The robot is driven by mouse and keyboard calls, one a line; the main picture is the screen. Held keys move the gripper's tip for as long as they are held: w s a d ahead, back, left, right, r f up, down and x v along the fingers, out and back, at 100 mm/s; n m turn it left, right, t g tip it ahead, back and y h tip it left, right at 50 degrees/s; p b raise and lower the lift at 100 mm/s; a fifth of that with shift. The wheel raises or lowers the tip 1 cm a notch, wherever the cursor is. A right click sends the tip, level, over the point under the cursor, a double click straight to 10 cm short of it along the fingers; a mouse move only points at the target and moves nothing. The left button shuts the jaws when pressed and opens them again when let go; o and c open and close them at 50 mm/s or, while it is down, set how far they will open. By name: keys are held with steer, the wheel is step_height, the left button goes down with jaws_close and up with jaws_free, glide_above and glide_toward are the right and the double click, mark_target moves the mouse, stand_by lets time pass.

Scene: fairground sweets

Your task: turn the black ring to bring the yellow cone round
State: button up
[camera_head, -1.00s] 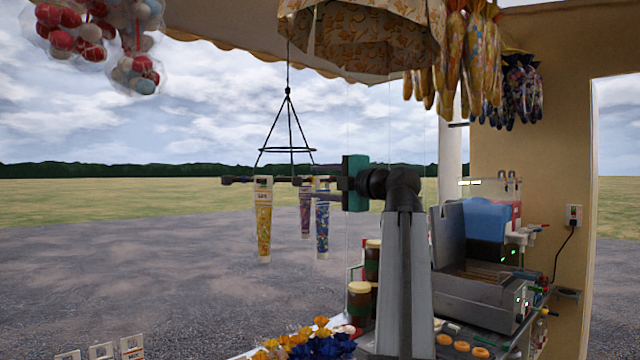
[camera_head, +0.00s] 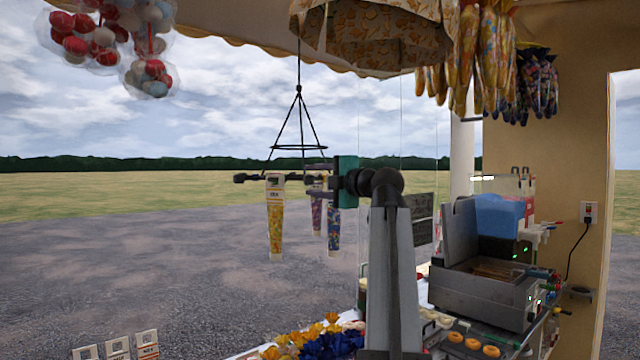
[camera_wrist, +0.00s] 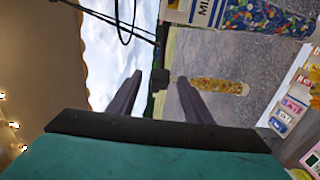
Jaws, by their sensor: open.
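The black ring (camera_head: 299,147) hangs level on cords from a black line, above a dark horizontal bar (camera_head: 247,178) with a knob at its left end. The yellow cone (camera_head: 275,230) hangs point down at the left. A blue multicoloured cone (camera_head: 333,230) and a purple cone (camera_head: 316,215) hang to its right. My gripper (camera_head: 312,176) is level with the bar, at its right. In the wrist view my gripper (camera_wrist: 161,92) is open, with a dark block near its fingertips; contact is unclear. The yellow cone (camera_wrist: 220,87) shows beyond the right finger, the blue cone (camera_wrist: 250,17) nearer.
A patterned shade (camera_head: 375,35) hangs above my gripper, with bagged sweets (camera_head: 490,60) to its right. A glass pane stands near my arm. A grey metal appliance (camera_head: 485,285) is at right. Wrapped sweets (camera_head: 325,345) lie below. The space left of the cones is open.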

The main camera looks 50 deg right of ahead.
steer(key=shift+w+d+b, duration=0.15)
steer(key=shift+w+b, duration=0.75)
steer(key=shift+w, duration=0.4)
steer(key=c, duration=0.8)
steer(key=shift+o, duration=0.2)
